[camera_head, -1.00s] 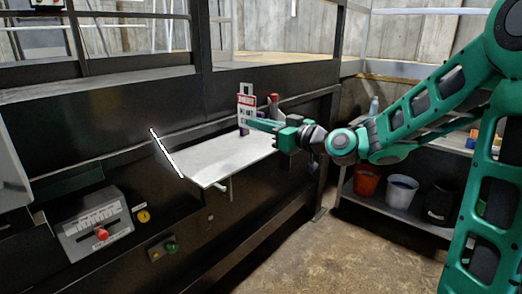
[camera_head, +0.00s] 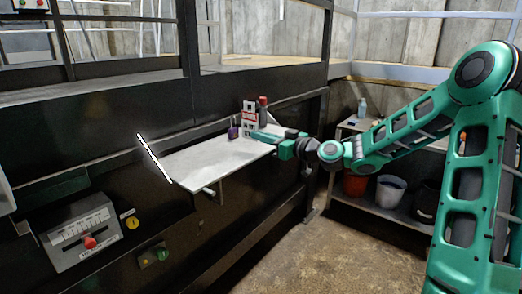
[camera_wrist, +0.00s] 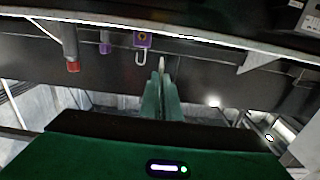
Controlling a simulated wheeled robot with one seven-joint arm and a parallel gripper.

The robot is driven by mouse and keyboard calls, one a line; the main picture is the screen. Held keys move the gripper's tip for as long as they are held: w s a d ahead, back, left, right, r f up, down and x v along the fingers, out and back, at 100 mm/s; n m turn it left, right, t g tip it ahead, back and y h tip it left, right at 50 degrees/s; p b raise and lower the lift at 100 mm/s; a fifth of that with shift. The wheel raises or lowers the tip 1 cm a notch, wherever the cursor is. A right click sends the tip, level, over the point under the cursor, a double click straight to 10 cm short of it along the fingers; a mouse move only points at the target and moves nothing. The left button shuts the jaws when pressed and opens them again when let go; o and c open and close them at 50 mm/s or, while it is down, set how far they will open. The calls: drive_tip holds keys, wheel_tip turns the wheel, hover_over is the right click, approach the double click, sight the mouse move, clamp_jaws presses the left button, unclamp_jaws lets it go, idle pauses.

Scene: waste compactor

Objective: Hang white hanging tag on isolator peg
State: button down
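The white hanging tag (camera_head: 249,112), with red printing, stands upright at the far end of the white shelf in the head view. My gripper (camera_head: 259,135) is at its lower edge, over the shelf. In the wrist view my gripper (camera_wrist: 161,85) has its fingers close together, with a thin pale edge, seemingly the tag, between their tips. A yellow round switch (camera_head: 132,222) with a small label sits on the dark machine front at lower left. I cannot make out for certain which part is the isolator peg.
The white shelf (camera_head: 215,160) juts from the machine. A grey control box (camera_head: 82,236) with a red button is at lower left. Buckets stand on a rack at right.

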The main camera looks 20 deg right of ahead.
sight(261, 154)
drive_tip(key=shift+w+d+f, duration=0.2)
drive_tip(key=shift+w+f, duration=0.05)
drive_tip(key=shift+f, duration=1.95)
drive_tip(key=c, duration=2)
unclamp_jaws()
